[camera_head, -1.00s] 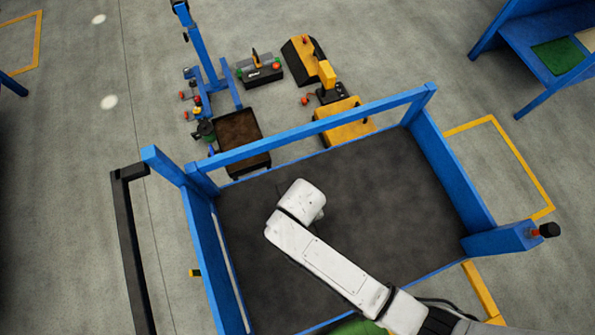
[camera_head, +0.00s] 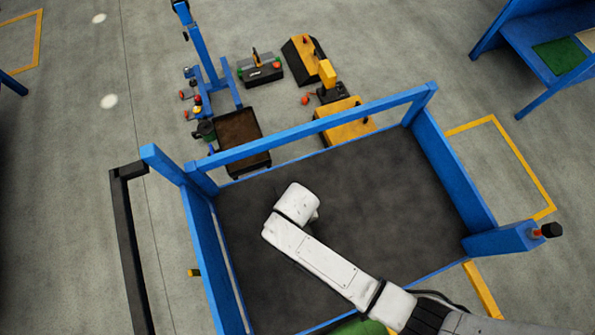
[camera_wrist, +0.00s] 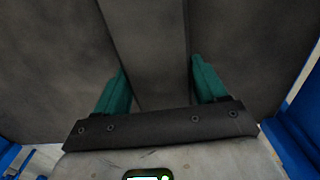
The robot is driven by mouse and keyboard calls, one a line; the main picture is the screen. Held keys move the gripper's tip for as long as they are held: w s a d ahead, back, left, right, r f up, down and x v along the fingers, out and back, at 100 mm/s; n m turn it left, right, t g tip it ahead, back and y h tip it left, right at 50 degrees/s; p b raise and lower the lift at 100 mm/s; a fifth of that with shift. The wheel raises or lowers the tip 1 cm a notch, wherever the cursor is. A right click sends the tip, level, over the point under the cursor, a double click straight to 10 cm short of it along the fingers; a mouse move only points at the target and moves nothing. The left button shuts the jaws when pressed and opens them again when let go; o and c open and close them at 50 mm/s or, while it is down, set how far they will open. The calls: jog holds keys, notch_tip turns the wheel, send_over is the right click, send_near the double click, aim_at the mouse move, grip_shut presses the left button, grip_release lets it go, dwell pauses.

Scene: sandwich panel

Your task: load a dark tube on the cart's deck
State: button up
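The cart's dark deck (camera_head: 385,190) lies inside a blue frame in the head view. My gripper is hidden there beneath my white arm, which reaches over the deck's left part. In the wrist view my gripper (camera_wrist: 157,70) has two teal fingers, one on each side of a dark tube (camera_wrist: 150,35). The tube fills the gap between the fingertips, and the fingers appear shut on it. It runs toward the top edge of the wrist view. I cannot make out the tube in the head view, and I cannot tell whether it touches the deck.
A blue top rail (camera_head: 320,130) crosses the cart's far side, with a blue side panel (camera_head: 447,165) at right. A black handle bar (camera_head: 130,245) stands outside at left. Beyond are a brown tray (camera_head: 238,135) and yellow machines (camera_head: 343,121). Most of the deck looks bare.

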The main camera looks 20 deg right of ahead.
jog(key=o, duration=0.4)
jog(key=shift+r, duration=0.1)
notch_tip(320, 180, up, 12)
jog(key=shift+r+p, duration=0.1)
jog(key=shift+p, duration=0.3)
jog(key=shift+m+t, duration=0.4)
jog(key=shift+t, duration=0.1)
jog(key=s+d+r, duration=0.2)
jog(key=s+d, duration=0.1)
jog(key=d, duration=0.3)
jog(key=s+d+r, duration=0.3)
jog(key=d, duration=0.4)
jog(key=s+d+r, duration=0.2)
jog(key=s+d, duration=0.1)
jog(key=d, duration=0.4)
jog(key=shift+s+d+r, duration=0.15)
jog(key=shift+d+r, duration=0.1)
